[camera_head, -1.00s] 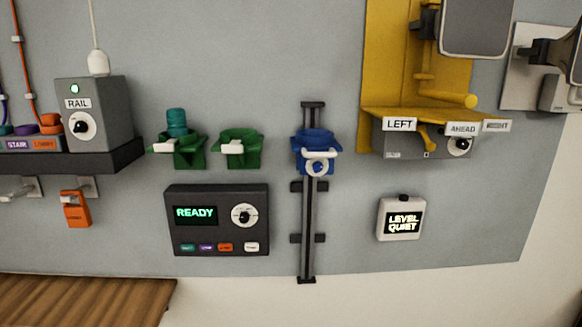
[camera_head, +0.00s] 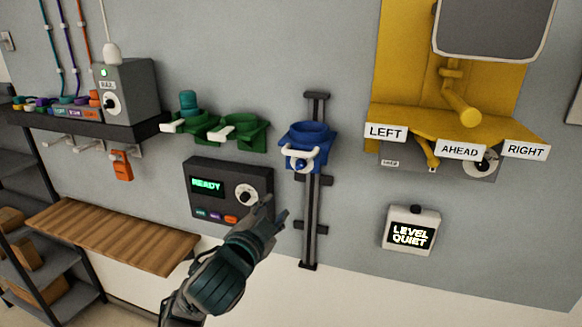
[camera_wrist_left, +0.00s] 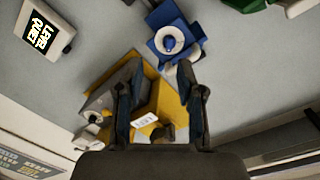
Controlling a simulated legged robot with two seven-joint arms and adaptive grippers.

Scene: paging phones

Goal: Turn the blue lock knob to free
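The blue lock knob (camera_head: 300,165) sits on the front of the blue cup-shaped holder (camera_head: 308,134), with a white piece curving around it. The holder is mounted on a dark vertical rail (camera_head: 310,225) on the grey wall. The knob also shows in the left wrist view (camera_wrist_left: 169,43), upper middle, beyond my fingertips. My left gripper (camera_head: 277,207) is below and left of the knob, apart from it. In the left wrist view its two fingers (camera_wrist_left: 153,76) stand apart with nothing held. My right gripper is not in view.
A dark READY panel (camera_head: 232,190) is just behind my left gripper. Green holders (camera_head: 240,132) are left of the blue one. The yellow bracket (camera_head: 445,115) and LEVEL QUIET box (camera_head: 410,230) are on the right. A wooden shelf (camera_head: 115,235) juts out lower left.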

